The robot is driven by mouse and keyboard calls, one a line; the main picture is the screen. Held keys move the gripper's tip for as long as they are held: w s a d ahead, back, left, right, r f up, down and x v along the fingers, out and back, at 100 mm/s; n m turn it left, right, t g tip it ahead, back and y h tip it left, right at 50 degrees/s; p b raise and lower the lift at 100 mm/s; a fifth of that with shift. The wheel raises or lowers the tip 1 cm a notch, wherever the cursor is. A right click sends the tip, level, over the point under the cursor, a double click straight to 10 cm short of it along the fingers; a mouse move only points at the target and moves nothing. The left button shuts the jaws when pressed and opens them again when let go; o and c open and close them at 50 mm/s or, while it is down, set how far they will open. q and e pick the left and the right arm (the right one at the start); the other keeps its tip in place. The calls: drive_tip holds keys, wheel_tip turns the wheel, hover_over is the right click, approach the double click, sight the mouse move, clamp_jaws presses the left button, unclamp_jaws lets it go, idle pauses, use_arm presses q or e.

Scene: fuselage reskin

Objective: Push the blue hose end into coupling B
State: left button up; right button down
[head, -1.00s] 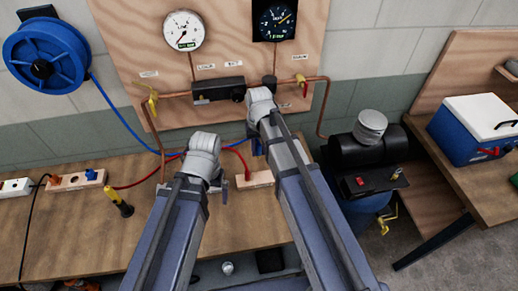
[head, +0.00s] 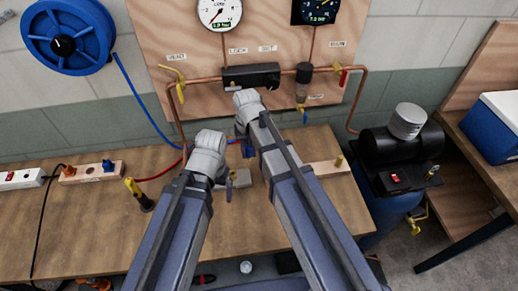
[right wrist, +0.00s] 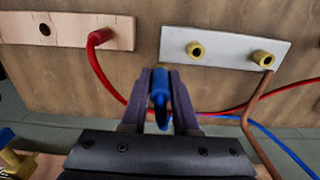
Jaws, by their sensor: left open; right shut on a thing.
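My right gripper (right wrist: 159,100) is shut on the blue hose end (right wrist: 160,88), which lies between its fingers in the right wrist view. A pale block with two brass couplings, a left one (right wrist: 194,49) and a right one (right wrist: 262,58), stands beyond the fingertips. The held end is apart from both couplings. No letter shows to tell which is B. In the head view my right gripper (head: 247,148) is above the bench, partly hidden by its arm.
A red hose end (right wrist: 99,37) sits in a wooden block (right wrist: 67,30) beside the pale block. Red and blue hoses and a copper pipe (right wrist: 258,110) run nearby. A yellow-and-black tool (head: 139,195) stands on the bench. The compressor (head: 402,155) is at right.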

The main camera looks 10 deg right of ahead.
drive_tip(key=s+a+r+p, duration=0.1)
drive_tip(key=a, duration=0.5)
drive_tip(key=shift+s+a+r, duration=0.2)
drive_tip(key=shift+s+r, duration=0.05)
drive_tip(key=shift+f, duration=0.15)
wheel_tip(320, 180, down, 5)
drive_tip(key=b, duration=0.4)
drive_tip(key=shift+b, duration=0.3)
drive_tip(key=c, duration=1.3)
unclamp_jaws()
clamp_jaws()
